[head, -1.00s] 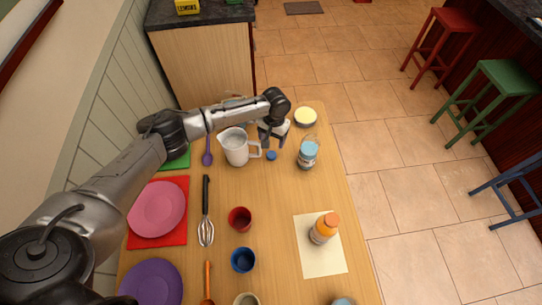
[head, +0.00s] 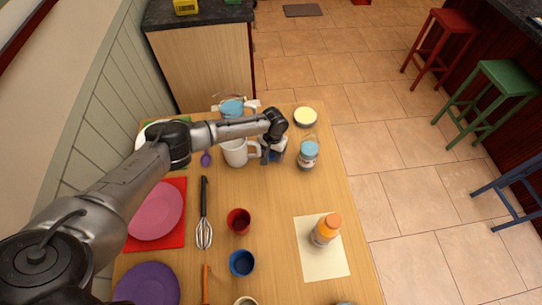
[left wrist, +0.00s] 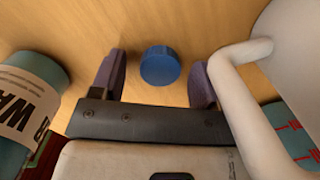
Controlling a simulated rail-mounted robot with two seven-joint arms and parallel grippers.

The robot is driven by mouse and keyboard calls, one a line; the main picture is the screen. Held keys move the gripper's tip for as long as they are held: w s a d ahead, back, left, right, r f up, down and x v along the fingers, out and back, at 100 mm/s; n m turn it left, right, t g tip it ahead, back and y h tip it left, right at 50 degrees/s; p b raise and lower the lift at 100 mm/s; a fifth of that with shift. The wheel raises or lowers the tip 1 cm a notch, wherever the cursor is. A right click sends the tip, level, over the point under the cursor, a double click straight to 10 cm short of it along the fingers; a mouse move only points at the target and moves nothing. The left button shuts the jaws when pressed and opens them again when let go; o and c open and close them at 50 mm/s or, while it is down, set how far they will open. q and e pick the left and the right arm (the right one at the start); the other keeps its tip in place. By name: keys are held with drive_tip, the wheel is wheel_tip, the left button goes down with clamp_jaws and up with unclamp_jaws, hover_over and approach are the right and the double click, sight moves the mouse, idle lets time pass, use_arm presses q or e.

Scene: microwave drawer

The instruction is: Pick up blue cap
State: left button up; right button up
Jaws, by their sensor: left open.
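The blue cap (left wrist: 160,66) lies on the wooden table in the left wrist view. It sits between the two purple-grey fingers of my left gripper (left wrist: 157,80), with a gap to each side. The fingers are open and hold nothing. In the head view my left gripper (head: 272,156) is low over the table, between the white mug (head: 235,152) and a blue-lidded jar (head: 308,154). There it mostly or wholly hides the cap. My right gripper is not in view.
The mug's handle (left wrist: 228,80) is close beside the right finger in the left wrist view. A labelled bottle (left wrist: 28,105) stands on the left. Nearer on the table are a whisk (head: 204,215), a red cup (head: 239,221) and an orange-capped bottle (head: 326,230).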

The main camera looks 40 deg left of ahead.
sight(271, 154)
use_arm(q)
drive_tip(key=shift+c, duration=0.3)
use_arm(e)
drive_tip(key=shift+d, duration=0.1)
use_arm(q)
drive_tip(key=c, duration=0.9)
drive_tip(key=shift+r, duration=0.1)
drive_tip(key=shift+r, duration=0.4)
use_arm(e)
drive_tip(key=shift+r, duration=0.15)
use_arm(q)
drive_tip(key=shift+r+p, duration=2)
drive_tip(key=shift+r, duration=6.55)
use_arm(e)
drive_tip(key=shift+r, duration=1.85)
